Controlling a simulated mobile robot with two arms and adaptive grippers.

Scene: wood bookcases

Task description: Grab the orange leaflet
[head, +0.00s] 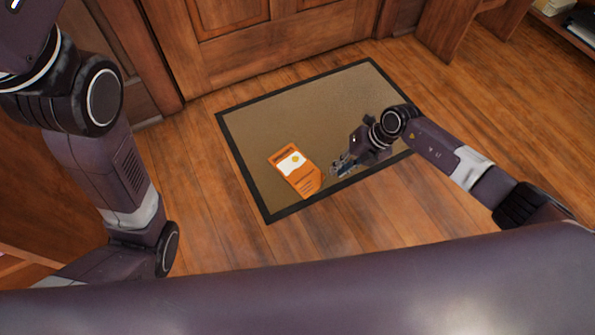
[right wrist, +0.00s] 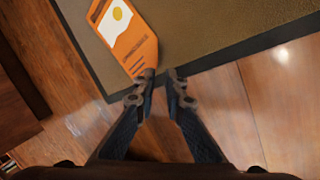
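The orange leaflet (head: 297,178) lies on the brown doormat, with a white patch and a yellow spot on its upper part. It also shows in the right wrist view (right wrist: 128,45), at top left. My right gripper (head: 338,167) is just right of the leaflet, low over the mat. In the right wrist view the right gripper (right wrist: 163,76) has its fingertips a small gap apart, with nothing seen between them. The leaflet's lower corner is close to the left fingertip; I cannot tell whether they touch. My left arm shows at left, but its gripper is out of view.
The doormat (head: 255,122) has a dark border and lies on a wood floor (head: 190,165). A wooden door (head: 260,45) stands behind it. A shelf unit (head: 572,28) is at the upper right. The floor to the right of the mat is clear.

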